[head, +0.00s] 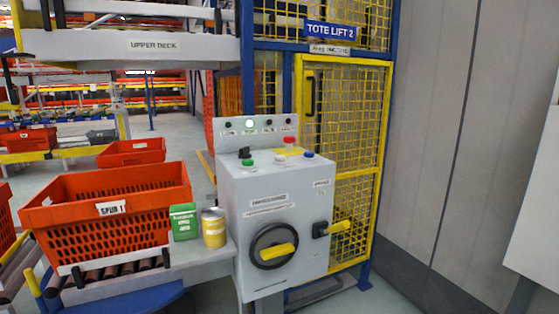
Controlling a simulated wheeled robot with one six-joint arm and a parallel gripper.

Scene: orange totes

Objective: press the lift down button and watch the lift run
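The lift control box (272,235) is a light grey cabinet in the middle of the head view. Its sloped top carries a green button (247,162), a white button (280,159), a blue button (308,155), a red button (289,141) on a yellow base and a black knob (244,152). Which one is lift down I cannot read. The back panel has several small lamps, and one white lamp (249,124) looks lit. The lift cage (343,130) of yellow mesh and blue posts stands behind, under the sign TOTE LIFT 2 (330,31). My gripper is not in view.
An orange tote (117,205) labelled SPUR 1 sits on rollers at left. A green box (184,222) and a yellow can (213,228) stand between it and the cabinet.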

